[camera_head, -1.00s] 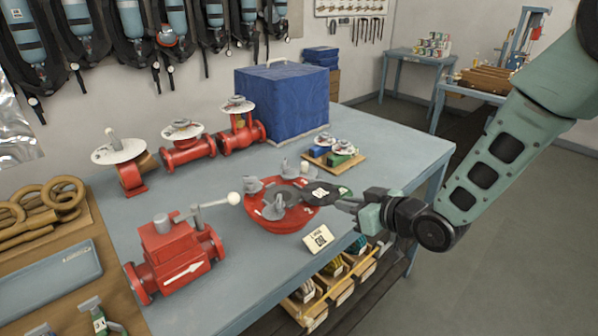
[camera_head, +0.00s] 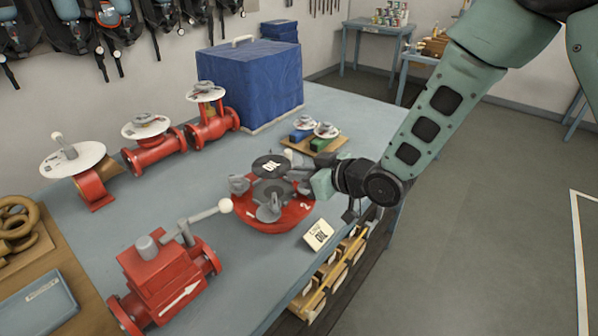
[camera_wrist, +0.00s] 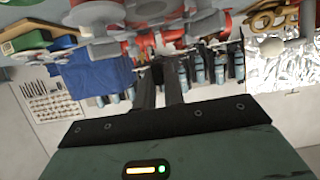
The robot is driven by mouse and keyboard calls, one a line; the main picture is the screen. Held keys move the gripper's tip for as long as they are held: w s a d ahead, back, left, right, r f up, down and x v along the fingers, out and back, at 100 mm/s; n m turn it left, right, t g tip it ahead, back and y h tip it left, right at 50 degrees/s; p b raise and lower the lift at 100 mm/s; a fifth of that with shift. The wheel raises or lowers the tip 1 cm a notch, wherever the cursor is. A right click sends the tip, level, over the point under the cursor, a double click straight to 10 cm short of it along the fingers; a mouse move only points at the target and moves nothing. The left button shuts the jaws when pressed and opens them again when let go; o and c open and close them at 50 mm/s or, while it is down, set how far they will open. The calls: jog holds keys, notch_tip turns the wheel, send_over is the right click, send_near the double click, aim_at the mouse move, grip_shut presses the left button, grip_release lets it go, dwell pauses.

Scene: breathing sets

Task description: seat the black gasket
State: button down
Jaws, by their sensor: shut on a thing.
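The black gasket (camera_head: 271,163), a flat dark disc with a white OIL label, is over the red round fixture (camera_head: 272,220) in the head view. The fixture has grey clamps around its top and a dark grey round seat (camera_head: 272,191) in its middle. My gripper (camera_head: 296,171) reaches in from the right and is shut on the gasket's right edge. The gasket appears raised above the seat, apart from it. In the wrist view my two fingers (camera_wrist: 160,85) point up the picture. The gasket cannot be made out clearly there.
A red valve block with a ball-ended lever (camera_head: 170,275) stands at the front left. Red valves with white discs (camera_head: 145,127) line the back left. A blue covered box (camera_head: 250,82), a small wooden tray (camera_head: 318,143) and an OIL sign (camera_head: 318,234) are nearby.

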aim_at(302, 207)
jog(key=shift+f+b, duration=2.85)
jog(key=shift+f, duration=0.05)
jog(key=shift+f+b, duration=1.2)
jog(key=shift+b, duration=0.45)
jog(key=c, duration=1.4)
grip_release()
jog(key=shift+r, duration=0.1)
jog(key=shift+d+r, duration=0.1)
jog(key=shift+d, duration=0.05)
